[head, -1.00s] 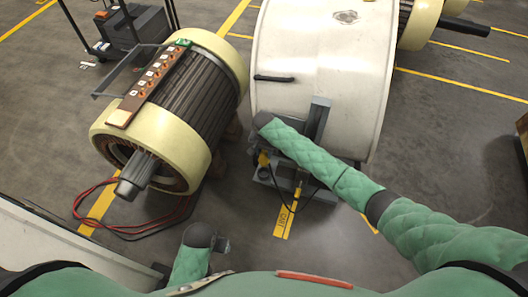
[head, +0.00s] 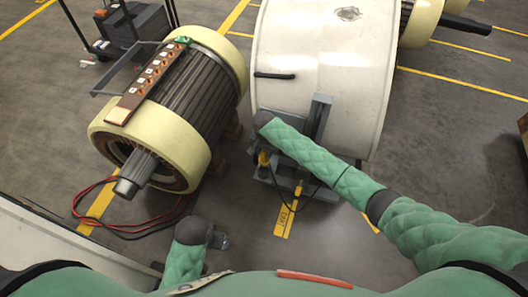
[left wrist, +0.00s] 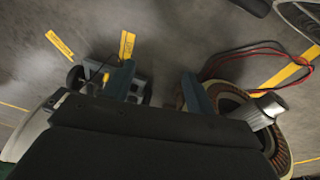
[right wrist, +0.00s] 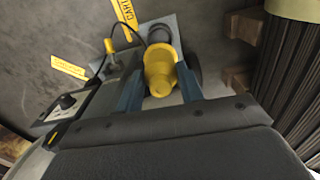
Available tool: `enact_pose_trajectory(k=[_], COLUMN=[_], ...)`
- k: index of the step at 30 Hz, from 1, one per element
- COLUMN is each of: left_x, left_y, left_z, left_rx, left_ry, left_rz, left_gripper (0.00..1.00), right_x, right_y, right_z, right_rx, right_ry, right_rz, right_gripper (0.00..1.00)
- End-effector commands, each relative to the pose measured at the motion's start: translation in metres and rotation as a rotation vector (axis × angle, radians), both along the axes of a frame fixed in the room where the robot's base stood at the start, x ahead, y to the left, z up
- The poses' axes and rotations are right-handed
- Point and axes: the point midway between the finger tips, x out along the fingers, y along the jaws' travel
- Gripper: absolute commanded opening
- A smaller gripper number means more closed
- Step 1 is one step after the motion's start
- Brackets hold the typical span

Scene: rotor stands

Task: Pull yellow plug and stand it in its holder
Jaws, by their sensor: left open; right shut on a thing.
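My right gripper (right wrist: 158,82) is shut on the yellow plug (right wrist: 160,70), which sits between its two blue fingers in the right wrist view. In the head view the held plug (head: 263,159) shows just below the end of my right arm. A dark round ring (right wrist: 158,34), perhaps the holder, lies just beyond the plug on a grey plate (right wrist: 181,22). I cannot tell whether the plug touches it or is inside it. My left gripper (left wrist: 159,85) is open and empty, low over the floor at the front in the head view (head: 222,241).
A second yellow piece (head: 298,188) with a black cable stands on the grey bracket beside the white drum (head: 325,70). A cream-ended motor (head: 170,160) stands left, with red cables (head: 85,205) on the floor. Clear floor lies right of the drum.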

Motion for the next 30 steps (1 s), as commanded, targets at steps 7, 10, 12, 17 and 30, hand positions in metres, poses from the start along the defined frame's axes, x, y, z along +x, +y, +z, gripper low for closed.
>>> enact_pose_trajectory(k=[7,10,12,17,30], left_x=[-0.003,-0.004,-0.005,-0.008,-0.018], left_y=[0.001,0.002,0.001,0.0,0.002], left_z=[0.013,0.02,0.022,0.032,0.055], left_rx=[0.0,-0.002,-0.002,-0.007,-0.01], left_ry=[-0.001,-0.005,-0.001,-0.004,0.001], left_rz=[-0.001,-0.001,-0.001,0.001,0.002], left_gripper=[0.55,0.55,0.55,0.55,0.55], right_x=[0.0,0.0,0.0,0.0,0.0], right_y=[0.0,0.0,0.0,0.0,0.0], right_z=[-0.004,-0.005,-0.006,-0.008,-0.014], right_rx=[0.0,0.0,0.0,0.0,0.0], right_ry=[0.0,0.0,0.0,0.0,0.0], right_rz=[0.0,0.0,0.0,0.0,0.0], right_gripper=[0.17,0.17,0.17,0.17,0.17])
